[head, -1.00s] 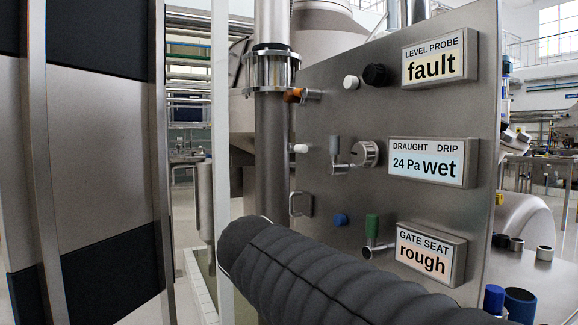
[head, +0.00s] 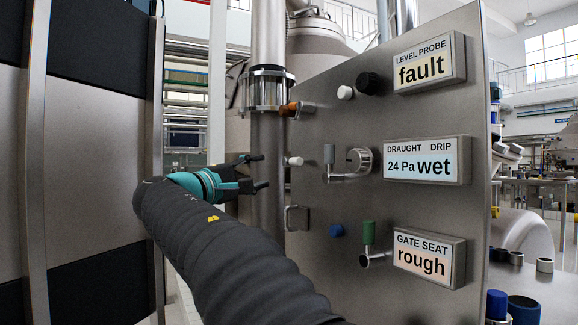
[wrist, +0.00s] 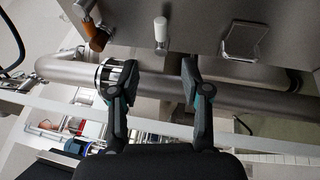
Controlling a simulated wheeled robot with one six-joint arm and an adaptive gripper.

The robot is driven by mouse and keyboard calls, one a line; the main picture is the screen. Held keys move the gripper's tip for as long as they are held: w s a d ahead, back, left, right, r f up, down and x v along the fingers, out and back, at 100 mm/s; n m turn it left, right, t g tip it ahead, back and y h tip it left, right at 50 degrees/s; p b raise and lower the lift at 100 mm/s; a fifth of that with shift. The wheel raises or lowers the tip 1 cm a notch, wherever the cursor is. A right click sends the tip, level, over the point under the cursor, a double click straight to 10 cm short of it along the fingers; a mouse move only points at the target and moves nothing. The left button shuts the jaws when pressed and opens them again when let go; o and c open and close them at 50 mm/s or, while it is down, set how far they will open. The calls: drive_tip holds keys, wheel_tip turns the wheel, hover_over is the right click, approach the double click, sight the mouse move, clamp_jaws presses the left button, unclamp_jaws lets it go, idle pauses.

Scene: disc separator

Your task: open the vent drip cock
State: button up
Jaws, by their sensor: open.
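Several small fittings sit on the steel panel (head: 420,140), and none is labelled as the vent drip cock. A grey-handled cock (head: 330,155) stands with its handle up, left of the "DRAUGHT DRIP" display (head: 423,161), which reads "24 Pa" and "wet". A green-handled cock (head: 369,233) is also upright lower down. An orange-handled cock (head: 289,109) lies sideways at the panel's left edge. My gripper (head: 260,171) is open and empty, left of the panel near a white-tipped peg (head: 294,161). The wrist view shows that peg (wrist: 161,30) above the parted fingertips (wrist: 160,71), apart from them.
A vertical pipe (head: 267,180) with a glass section stands behind my gripper. A square pull handle (head: 297,218) is below the white peg. Other displays read "fault" (head: 429,64) and "rough" (head: 428,259).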

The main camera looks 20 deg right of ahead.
sight(293, 163)
drive_tip(key=p+x, duration=0.1)
drive_tip(key=x, duration=1.1)
drive_tip(key=shift+d+f, duration=0.15)
drive_tip(key=shift+d, duration=0.05)
